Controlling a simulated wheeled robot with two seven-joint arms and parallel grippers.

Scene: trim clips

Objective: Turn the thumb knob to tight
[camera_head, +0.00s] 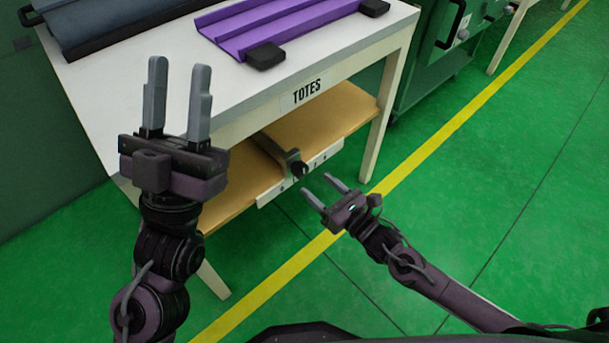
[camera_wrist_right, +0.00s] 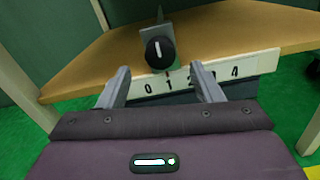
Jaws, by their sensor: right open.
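The black thumb knob (camera_wrist_right: 160,53) has a white line that stands nearly upright on its face. It sits on a grey clip (camera_wrist_right: 157,36) at the front edge of the lower shelf, above a white strip (camera_wrist_right: 240,68) with printed numbers. The knob (camera_head: 298,169) is small in the head view, and no "tight" mark is readable. My right gripper (camera_head: 316,183) is open and empty, pointing at the knob. In the right wrist view the knob shows between and beyond its fingertips (camera_wrist_right: 159,72), apart from them. My left gripper (camera_head: 178,82) is open and empty, raised in front of the table.
The wooden lower shelf (camera_head: 330,113) is mostly bare. A table leg (camera_head: 378,135) stands right of the knob. A green cabinet stands behind.

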